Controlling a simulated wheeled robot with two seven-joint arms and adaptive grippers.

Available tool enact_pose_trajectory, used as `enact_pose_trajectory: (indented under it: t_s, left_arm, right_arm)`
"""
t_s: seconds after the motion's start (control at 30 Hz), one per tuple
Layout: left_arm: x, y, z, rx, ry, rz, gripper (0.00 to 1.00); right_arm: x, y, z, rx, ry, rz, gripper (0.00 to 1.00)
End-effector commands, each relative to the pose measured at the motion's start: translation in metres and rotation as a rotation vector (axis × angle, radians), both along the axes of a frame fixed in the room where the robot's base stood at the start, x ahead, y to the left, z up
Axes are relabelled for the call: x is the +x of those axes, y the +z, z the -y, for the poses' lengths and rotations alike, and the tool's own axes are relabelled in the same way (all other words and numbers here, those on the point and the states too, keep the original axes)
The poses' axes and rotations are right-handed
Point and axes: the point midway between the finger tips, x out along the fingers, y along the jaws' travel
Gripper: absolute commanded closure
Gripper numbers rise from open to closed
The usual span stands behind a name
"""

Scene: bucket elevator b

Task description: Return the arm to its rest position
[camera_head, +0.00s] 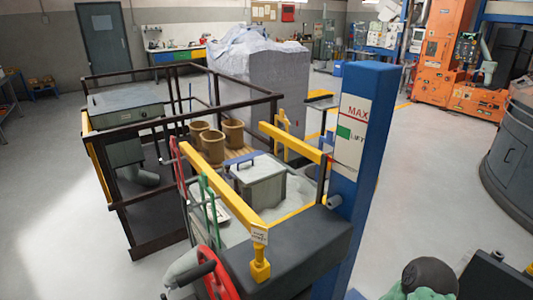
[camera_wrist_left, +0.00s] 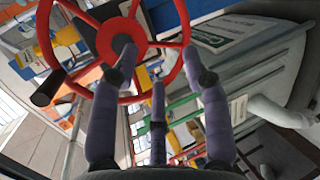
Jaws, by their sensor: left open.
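My left gripper (camera_wrist_left: 165,68) shows in the left wrist view with its grey-purple fingers spread and nothing held between them. A red handwheel (camera_wrist_left: 168,80) with a black handle (camera_wrist_left: 48,88) is beyond the fingers, and one fingertip overlaps its hub in the picture. I cannot tell whether they touch. My right gripper is not in view.
A blue MAX LIFT column (camera_head: 367,125) stands beside the wheel, with a yellow bar (camera_head: 222,190) and a grey-lidded box (camera_head: 262,180). Brown buckets (camera_head: 213,146) stand behind, within dark railings (camera_head: 140,195). Open floor (camera_head: 420,165) lies to the right.

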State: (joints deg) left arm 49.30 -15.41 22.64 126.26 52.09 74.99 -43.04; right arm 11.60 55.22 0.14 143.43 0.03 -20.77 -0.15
Motion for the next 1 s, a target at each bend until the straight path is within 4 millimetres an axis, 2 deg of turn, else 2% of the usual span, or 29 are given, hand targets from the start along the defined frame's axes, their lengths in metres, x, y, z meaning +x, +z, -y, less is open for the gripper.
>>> enact_pose_trajectory:
  t_s: [0.03,0.2,0.5,0.8,1.0]
  left_arm:
    - [0.000,-0.017,0.006,0.015,-0.022,-0.055,0.53]
    - [-0.005,-0.074,0.020,0.105,-0.084,-0.219,0.53]
    - [-0.020,-0.162,0.042,0.311,-0.198,-0.414,0.53]
    - [-0.033,-0.234,0.060,0.542,-0.301,-0.478,0.53]
    - [-0.036,-0.273,0.076,0.682,-0.358,-0.447,0.53]
  right_arm:
    - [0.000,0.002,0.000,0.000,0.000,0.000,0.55]
    - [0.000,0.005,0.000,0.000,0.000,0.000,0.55]
    - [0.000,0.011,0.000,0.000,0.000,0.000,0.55]
    - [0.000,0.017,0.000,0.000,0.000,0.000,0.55]
    - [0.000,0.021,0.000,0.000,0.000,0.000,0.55]
